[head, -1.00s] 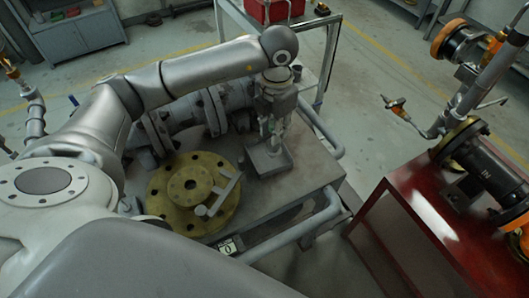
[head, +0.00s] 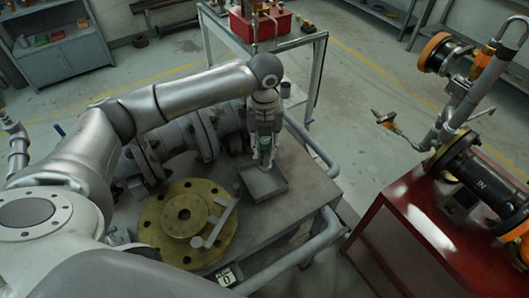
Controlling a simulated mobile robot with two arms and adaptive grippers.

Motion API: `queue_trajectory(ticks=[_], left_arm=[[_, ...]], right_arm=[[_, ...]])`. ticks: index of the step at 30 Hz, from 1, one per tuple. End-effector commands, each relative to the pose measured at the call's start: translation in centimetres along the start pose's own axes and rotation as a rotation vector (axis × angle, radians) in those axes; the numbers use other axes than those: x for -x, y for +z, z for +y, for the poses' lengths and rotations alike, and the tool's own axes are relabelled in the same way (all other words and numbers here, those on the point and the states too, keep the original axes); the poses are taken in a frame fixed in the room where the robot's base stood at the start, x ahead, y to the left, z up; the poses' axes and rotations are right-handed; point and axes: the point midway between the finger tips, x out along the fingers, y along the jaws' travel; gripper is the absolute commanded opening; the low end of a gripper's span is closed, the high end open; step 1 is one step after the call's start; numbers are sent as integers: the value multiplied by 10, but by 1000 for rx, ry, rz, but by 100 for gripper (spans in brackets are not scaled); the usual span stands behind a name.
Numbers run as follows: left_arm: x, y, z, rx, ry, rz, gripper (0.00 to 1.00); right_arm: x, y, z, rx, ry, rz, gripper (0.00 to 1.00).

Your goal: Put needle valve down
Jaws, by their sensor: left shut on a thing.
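My left gripper (head: 265,156) points down over a small grey square tray (head: 268,188) on the grey workbench (head: 303,176). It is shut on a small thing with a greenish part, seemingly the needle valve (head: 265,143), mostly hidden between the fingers. The fingertips are low, at or just above the tray; I cannot tell whether the valve touches the tray floor.
A brass flange (head: 160,215) with a grey lever-like part lies left of the tray. A large grey gate valve body (head: 195,140) lies behind it. A red bench (head: 413,225) with pipework stands at right, across a gap. A bench rail edges the right side.

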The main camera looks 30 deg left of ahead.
Motion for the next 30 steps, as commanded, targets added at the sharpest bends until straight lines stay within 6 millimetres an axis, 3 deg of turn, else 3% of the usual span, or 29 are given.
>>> queue_trajectory(ticks=[8,18,19,24,30], left_arm=[[-33,0,0,0,1,1,0],[-38,0,0,-2,0,-1,0],[-39,-1,0,-2,1,0,25],[-38,-1,0,-2,1,0,46],[-38,-1,0,-2,1,0,46]], right_arm=[[8,-1,-1,0,-1,1,39],[4,-2,-2,0,-3,3,39],[4,-2,-2,0,-3,3,39],[5,-2,-2,0,-2,3,39],[5,-3,-2,0,-2,4,39]])
